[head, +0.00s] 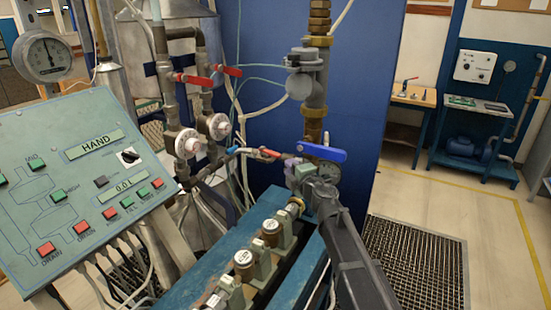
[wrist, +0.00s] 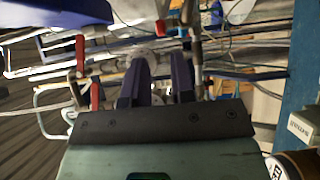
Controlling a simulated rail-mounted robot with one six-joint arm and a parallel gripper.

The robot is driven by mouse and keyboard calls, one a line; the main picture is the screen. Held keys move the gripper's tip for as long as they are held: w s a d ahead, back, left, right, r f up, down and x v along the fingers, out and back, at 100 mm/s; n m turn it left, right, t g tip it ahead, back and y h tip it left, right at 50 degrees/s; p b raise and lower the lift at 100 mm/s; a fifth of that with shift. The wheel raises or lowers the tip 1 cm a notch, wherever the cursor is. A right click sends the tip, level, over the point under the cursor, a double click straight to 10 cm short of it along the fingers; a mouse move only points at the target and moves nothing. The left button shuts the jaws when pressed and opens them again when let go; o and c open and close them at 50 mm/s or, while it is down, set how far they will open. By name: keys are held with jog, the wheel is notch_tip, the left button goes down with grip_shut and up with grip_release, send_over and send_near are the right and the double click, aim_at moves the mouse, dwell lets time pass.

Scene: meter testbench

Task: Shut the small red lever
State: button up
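The small red lever (head: 268,153) sits on the thin horizontal pipe at the middle of the head view, left of the larger blue lever (head: 322,155). My gripper (head: 292,164) is just right of and slightly below the red lever, apart from it in the picture; the depth gap is hard to judge. In the wrist view, the two dark fingers of my gripper (wrist: 160,80) stand apart with nothing held between them. Two red handles, the upper one (wrist: 80,52) and the lower one (wrist: 95,95), show left of the fingers there; I cannot tell which levers they are.
Two other red levers, one left (head: 193,79) and one right (head: 229,70), sit on the upright pipes behind. A control panel (head: 80,185) stands at left. The blue bench (head: 205,268) with several meters lies below my gripper. A floor grate (head: 415,265) lies at right.

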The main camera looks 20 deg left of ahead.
aim_at(277, 157)
jog(key=shift+n, duration=0.3)
jog(key=x, duration=1.1)
jog(key=shift+s+a, duration=0.2)
jog(key=shift+s, duration=0.1)
grip_shut()
